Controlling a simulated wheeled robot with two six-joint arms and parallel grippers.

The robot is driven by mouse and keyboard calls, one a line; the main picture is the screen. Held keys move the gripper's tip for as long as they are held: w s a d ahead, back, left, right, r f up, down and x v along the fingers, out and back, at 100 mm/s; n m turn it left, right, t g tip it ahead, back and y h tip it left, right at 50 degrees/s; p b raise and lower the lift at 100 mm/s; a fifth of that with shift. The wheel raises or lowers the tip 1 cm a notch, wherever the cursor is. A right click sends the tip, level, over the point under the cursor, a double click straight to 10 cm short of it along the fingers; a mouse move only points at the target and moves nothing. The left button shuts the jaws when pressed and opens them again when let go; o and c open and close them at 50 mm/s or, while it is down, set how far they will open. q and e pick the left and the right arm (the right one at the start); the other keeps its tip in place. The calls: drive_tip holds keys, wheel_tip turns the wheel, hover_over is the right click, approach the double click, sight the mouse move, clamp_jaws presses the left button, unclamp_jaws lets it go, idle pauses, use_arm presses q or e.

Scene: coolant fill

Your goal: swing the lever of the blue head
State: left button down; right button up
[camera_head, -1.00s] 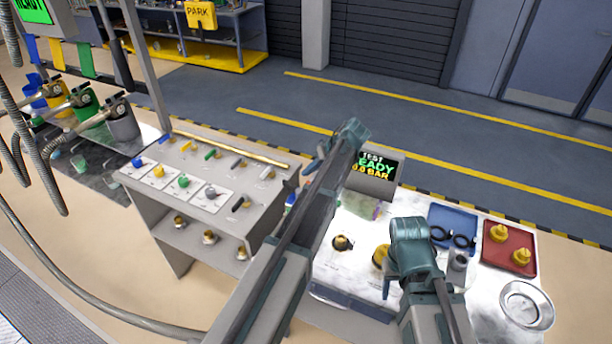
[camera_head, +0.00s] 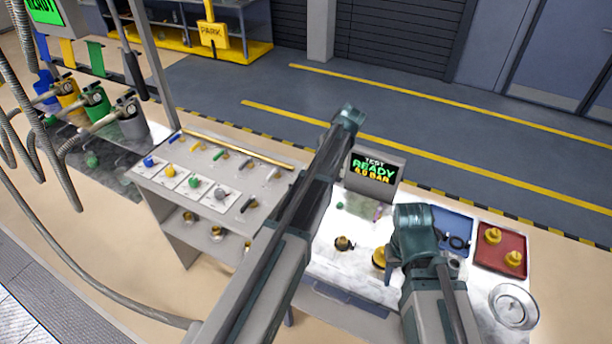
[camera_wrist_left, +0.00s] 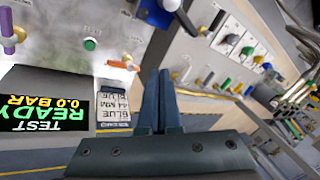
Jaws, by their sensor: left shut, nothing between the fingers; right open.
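The blue head (camera_head: 46,78) stands at the far left of the head view, at the end of a row of coloured heads. Grey fittings and hoses partly cover it, and its lever is too small to make out clearly. My left arm reaches across the middle of the head view, far to the right of the blue head. Its fingers are hidden there; in the left wrist view my left gripper (camera_wrist_left: 159,78) is shut and empty. My right gripper (camera_head: 394,258) is open and empty over the white bench, its fingers mostly hidden.
Yellow (camera_head: 70,97), green (camera_head: 97,100) and grey (camera_head: 131,125) heads stand beside the blue one, with hanging hoses. A grey cabinet (camera_head: 160,215) with small knobs stands between them and the bench. A test display (camera_head: 375,170) and red tray (camera_head: 487,258) are at the right. The floor behind is clear.

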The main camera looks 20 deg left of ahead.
use_arm(q)
drive_tip(key=s+a+r+m+t+h+p, duration=0.2)
drive_tip(key=m+h, duration=0.4)
drive_tip(key=m, duration=0.3)
drive_tip(key=s+a+t, duration=0.1)
drive_tip(key=s+a, duration=0.1)
drive_tip(key=shift+s+a+r+m+p, duration=0.35)
drive_tip(key=shift+r+m, duration=0.05)
drive_tip(key=shift+f, duration=0.2)
drive_tip(key=b+x, duration=1)
drive_tip(key=x, duration=0.1)
drive_tip(key=s, duration=0.1)
drive_tip(key=s+a+r, duration=0.1)
drive_tip(key=s, duration=0.1)
drive_tip(key=shift+s+a+r+p, duration=0.2)
drive_tip(key=shift+s+p, duration=0.1)
